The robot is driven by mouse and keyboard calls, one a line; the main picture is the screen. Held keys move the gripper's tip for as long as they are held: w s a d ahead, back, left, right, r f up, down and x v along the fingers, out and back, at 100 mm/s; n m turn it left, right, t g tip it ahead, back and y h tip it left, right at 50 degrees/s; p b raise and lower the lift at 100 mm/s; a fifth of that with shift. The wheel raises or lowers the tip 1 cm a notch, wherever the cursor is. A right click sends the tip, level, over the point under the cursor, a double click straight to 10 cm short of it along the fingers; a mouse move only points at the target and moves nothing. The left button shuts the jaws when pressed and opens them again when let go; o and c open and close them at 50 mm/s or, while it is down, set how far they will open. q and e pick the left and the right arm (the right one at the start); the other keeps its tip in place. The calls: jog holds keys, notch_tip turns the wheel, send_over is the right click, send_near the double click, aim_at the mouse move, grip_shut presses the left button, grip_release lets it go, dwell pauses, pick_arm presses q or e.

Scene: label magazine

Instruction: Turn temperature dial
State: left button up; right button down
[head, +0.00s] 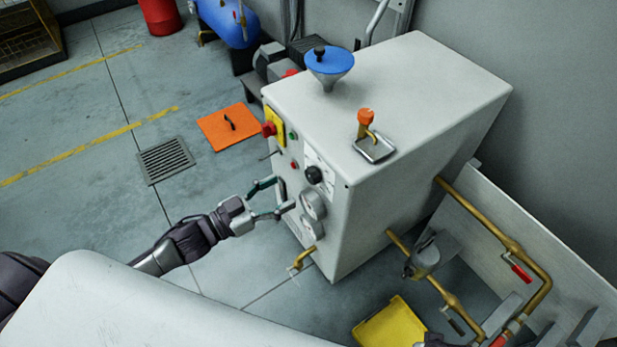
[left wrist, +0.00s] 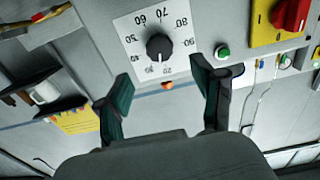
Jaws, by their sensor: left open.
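The temperature dial is a black round knob (head: 314,174) on the front of a grey machine cabinet (head: 430,100). In the left wrist view the knob (left wrist: 159,46) sits on a white plate (left wrist: 125,22) with numbers around it. Its exact setting is hard to read. My left gripper (head: 278,197) is in front of the panel, just left of and below the dial in the head view. In the left wrist view its two fingers (left wrist: 162,84) are spread and empty, short of the knob. A dark part at the head view's bottom edge may be my right gripper; I cannot be sure.
A red stop knob on a yellow plate (left wrist: 288,18) and a green button (left wrist: 222,52) sit near the dial. Two round gauges (head: 313,205) and a brass tap (head: 302,258) are lower on the panel. Brass pipes (head: 505,243) run at right. Floor at left is open.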

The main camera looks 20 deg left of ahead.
aim_at(309, 177)
pick_arm(q)
jog(key=x, duration=0.8)
jog(key=shift+w+b, duration=0.1)
jog(key=shift+b, duration=0.2)
pick_arm(e)
jog(key=r, duration=0.2)
jog(key=shift+w+r, duration=0.25)
jog(key=shift+r, duration=0.15)
pick_arm(q)
jog(key=shift+c, duration=0.2)
jog(key=c, duration=1.1)
